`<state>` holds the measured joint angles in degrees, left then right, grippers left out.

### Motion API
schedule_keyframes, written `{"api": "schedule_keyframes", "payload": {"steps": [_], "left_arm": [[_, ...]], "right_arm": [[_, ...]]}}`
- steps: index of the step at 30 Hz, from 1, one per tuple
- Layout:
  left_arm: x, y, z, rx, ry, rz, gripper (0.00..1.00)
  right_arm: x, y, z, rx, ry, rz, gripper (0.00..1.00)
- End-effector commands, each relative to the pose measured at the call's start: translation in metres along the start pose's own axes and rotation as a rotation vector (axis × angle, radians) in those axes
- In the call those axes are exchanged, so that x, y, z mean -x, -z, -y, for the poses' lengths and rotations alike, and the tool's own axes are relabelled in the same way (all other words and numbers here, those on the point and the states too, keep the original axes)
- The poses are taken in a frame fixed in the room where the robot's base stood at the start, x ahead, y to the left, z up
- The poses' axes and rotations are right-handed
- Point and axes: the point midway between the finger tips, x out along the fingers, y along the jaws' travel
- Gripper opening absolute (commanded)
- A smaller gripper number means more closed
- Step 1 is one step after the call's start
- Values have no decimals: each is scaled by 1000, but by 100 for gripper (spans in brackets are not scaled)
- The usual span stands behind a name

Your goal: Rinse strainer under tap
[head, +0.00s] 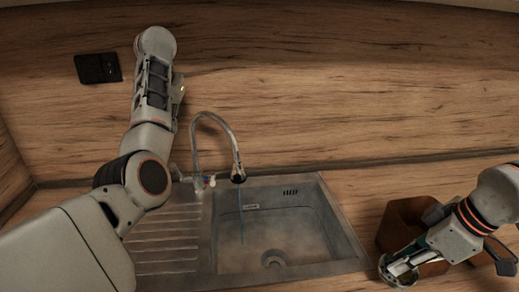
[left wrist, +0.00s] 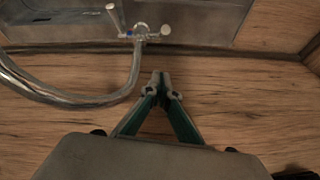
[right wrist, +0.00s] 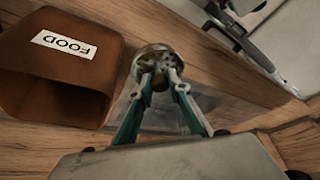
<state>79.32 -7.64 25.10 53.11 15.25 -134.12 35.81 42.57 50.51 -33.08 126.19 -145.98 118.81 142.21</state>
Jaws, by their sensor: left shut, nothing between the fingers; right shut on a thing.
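The metal strainer (right wrist: 155,55) is held in my right gripper (right wrist: 160,82), which is shut on its handle. In the head view the strainer (head: 397,274) is low at the right, outside the sink (head: 345,240). The curved chrome tap (head: 215,119) stands behind the sink, its spout over the basin. A thin bluish line below the spout looks like running water. My left gripper (left wrist: 161,80) is shut and empty, in front of the wood splashback. The tap pipe (left wrist: 100,99) and its handles (left wrist: 140,33) show beside and beyond it. In the head view my left arm mostly hides it.
A brown box (right wrist: 60,65) labelled FOOD stands beside the strainer; in the head view the box (head: 399,213) is right of the sink, partly behind my right gripper. A ribbed drainboard (head: 170,245) lies left of the basin. A black socket (head: 97,68) is on the splashback.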

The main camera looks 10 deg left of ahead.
Motion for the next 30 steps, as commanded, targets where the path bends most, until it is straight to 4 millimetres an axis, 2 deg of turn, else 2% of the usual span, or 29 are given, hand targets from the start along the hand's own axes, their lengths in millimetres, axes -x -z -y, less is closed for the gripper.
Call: {"api": "schedule_keyframes", "payload": {"steps": [5, 15, 22, 30], "left_arm": [[-7, 0, -6, 3, -9, 9, 0], [-64, -1, -4, 2, -6, 9, 0], [-97, -1, -5, 2, -7, 8, 0], [-102, -18, -7, 1, -10, 5, 0]], "right_arm": [[1, 0, 0, 0, 0, 0, 0], [5, 2, 0, 0, 1, 0, 0], [7, 3, 0, 0, 1, 1, 0], [8, 4, 0, 0, 1, 1, 0]]}}
